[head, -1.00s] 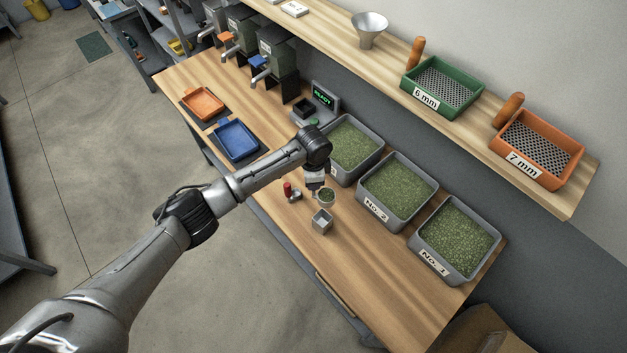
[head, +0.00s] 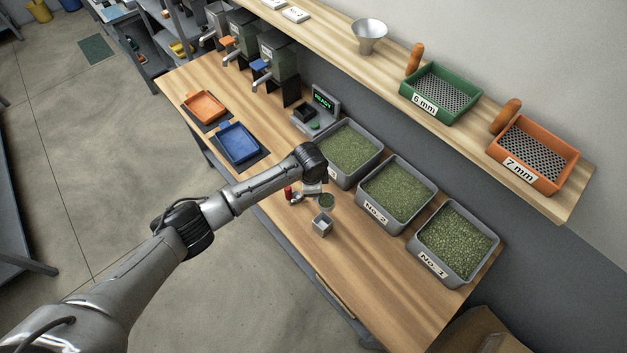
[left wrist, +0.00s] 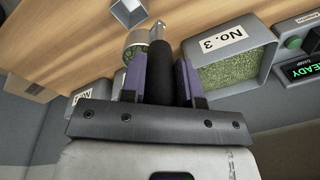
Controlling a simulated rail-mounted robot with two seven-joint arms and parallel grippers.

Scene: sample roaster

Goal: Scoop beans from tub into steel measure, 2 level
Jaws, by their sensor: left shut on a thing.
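My left gripper (left wrist: 160,85) is shut on the black handle of a scoop (left wrist: 158,70). In the head view my left gripper (head: 313,187) is partly hidden by its wrist. The scoop's round bowl (head: 327,201) holds green beans; it also shows in the left wrist view. The steel measure (head: 322,224), a small square cup, stands on the bench just in front of the bowl; it also shows at the top of the left wrist view (left wrist: 128,10). I cannot see beans in it. The No. 3 tub (head: 350,147) of green beans is behind the gripper. My right gripper is not in view.
Tubs No. 2 (head: 396,192) and No. 1 (head: 454,243) stand to the right. A small red-topped item (head: 288,192) is left of the scoop. Blue (head: 237,143) and orange (head: 205,106) trays lie left. The front right bench is clear.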

